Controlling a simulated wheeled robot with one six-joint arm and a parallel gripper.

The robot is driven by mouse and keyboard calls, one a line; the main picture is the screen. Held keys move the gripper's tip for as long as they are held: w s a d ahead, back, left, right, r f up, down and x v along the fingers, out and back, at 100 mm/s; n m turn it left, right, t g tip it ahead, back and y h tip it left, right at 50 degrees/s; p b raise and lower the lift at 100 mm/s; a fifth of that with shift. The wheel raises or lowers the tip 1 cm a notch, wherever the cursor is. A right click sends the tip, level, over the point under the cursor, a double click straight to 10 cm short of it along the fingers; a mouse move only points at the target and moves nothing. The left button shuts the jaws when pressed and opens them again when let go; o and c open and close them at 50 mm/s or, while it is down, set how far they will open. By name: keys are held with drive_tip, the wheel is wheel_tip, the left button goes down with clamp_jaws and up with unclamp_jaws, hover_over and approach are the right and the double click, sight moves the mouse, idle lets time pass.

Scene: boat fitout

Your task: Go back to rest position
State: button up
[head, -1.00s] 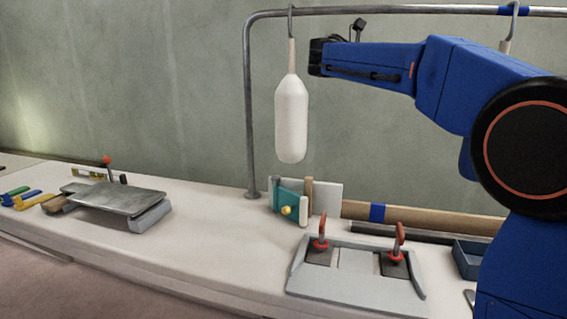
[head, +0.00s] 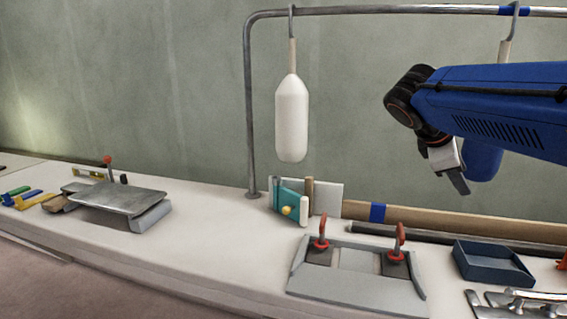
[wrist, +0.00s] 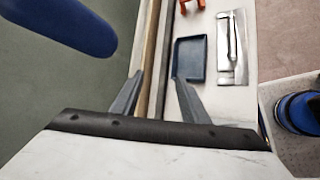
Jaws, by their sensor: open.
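My gripper (head: 455,182) is in the air at the right of the head view, above the bench and in front of the rail. Its jaws point down. In the wrist view my gripper (wrist: 158,85) shows two grey fingers spread apart with nothing between them. Beyond the fingers lie the wooden plank (wrist: 148,60) and the dark blue tray (wrist: 189,60), both lower down on the bench.
A white fender (head: 291,120) hangs from the metal rail (head: 252,110); a blue fender (wrist: 65,22) hangs close to my gripper. On the bench stand a grey clamp fixture (head: 355,285), the blue tray (head: 490,268), metal parts (head: 515,302) and a metal plate (head: 115,198).

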drive_tip(key=s+a+f+m+y, duration=0.4)
drive_tip(key=s+f, duration=0.5)
drive_tip(key=f, duration=0.3)
drive_tip(key=s+a+f+m+t+y, duration=0.1)
drive_tip(key=s+a+f+m+y, duration=0.3)
drive_tip(key=s+a+f+m, duration=0.3)
drive_tip(key=s+f+m, duration=0.1)
drive_tip(key=s+f, duration=0.2)
drive_tip(key=f, duration=0.2)
drive_tip(key=shift+s+m+y, duration=0.3)
drive_tip(key=shift+d+r, duration=0.1)
idle(0.6)
